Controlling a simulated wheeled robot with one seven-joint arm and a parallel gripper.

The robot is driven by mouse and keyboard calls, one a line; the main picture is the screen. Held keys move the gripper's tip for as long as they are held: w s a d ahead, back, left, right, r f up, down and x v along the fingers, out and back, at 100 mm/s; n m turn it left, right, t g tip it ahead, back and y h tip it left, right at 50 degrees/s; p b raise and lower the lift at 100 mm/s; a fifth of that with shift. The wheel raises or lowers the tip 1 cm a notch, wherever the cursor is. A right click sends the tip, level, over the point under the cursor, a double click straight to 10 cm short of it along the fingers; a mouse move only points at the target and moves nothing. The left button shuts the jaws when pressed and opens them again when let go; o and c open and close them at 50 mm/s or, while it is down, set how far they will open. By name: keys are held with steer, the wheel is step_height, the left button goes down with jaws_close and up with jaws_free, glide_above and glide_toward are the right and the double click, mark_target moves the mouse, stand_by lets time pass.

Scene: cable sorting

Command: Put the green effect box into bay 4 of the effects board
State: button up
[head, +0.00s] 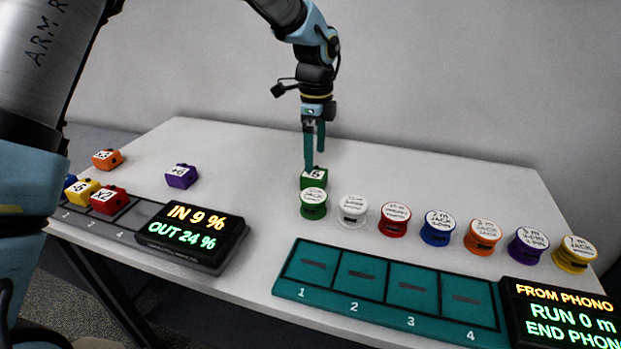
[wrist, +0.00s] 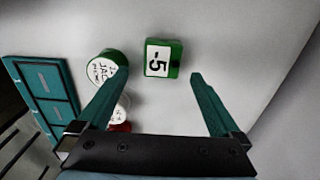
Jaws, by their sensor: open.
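The green effect box (head: 308,183), marked -5, sits on the table behind the green cable spool. In the wrist view the box (wrist: 163,58) lies ahead of the fingertips, between their lines. My gripper (head: 314,159) points down just above the box, with its jaws open and empty; its two teal fingers also show in the wrist view (wrist: 152,88). The grey effects board (head: 125,228) is at the left front. Blue (head: 70,181), yellow (head: 84,192) and red (head: 108,200) boxes stand in its first bays. Bay 4 (head: 143,214), beside the display, looks empty.
An orange box (head: 107,159) and a purple box (head: 181,176) lie loose at the left. A row of spools runs right from the green spool (head: 313,204). A teal cable board (head: 385,320) is in front. The display (head: 190,236) adjoins bay 4.

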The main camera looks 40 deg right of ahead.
mark_target(314, 173)
steer(key=shift+w+f+p, duration=0.2)
steer(key=shift+f+p, duration=0.95)
steer(key=shift+f, duration=2.3)
steer(key=shift+c, duration=0.4)
jaws_close()
